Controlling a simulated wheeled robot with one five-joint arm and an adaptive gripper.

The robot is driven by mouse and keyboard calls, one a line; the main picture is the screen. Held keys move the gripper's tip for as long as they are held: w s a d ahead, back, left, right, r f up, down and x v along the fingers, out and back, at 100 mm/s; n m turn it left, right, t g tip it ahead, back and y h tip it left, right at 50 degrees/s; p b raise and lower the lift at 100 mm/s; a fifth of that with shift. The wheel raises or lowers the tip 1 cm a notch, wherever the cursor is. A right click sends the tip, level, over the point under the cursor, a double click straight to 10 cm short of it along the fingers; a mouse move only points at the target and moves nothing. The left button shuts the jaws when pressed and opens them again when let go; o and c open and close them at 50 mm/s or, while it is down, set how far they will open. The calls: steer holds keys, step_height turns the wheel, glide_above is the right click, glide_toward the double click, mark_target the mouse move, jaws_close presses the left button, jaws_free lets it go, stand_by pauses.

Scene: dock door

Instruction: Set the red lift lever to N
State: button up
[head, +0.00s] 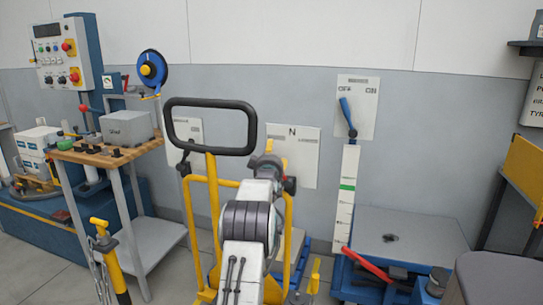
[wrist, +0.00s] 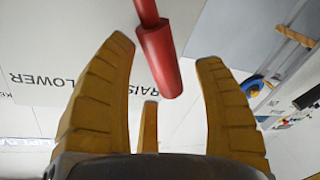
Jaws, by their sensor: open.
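The red lift lever (wrist: 162,62) shows in the wrist view, coming down from the top edge with its thick grip end between my fingers. My gripper (wrist: 166,52) is open, one finger on each side of the grip, with gaps showing on both sides; depth is hard to judge. Behind it is the white lever plate (wrist: 45,45) with RAISE and LOWER printed upside down. In the head view the plate marked N (head: 305,165) is on the wall, partly covered by my arm. The lever and my fingertips are hidden there.
A yellow frame with a black loop handle (head: 210,103) stands left of my arm. To the right are a blue lever (head: 347,112) on an OFF/ON plate, a grey-topped platform (head: 410,235) and a red bar (head: 366,265). A wooden-topped bench (head: 110,152) is at left.

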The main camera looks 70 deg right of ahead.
steer(key=shift+d, duration=0.35)
steer(key=shift+o, duration=0.2)
steer(key=shift+w, duration=0.1)
jaws_close()
stand_by(0.4)
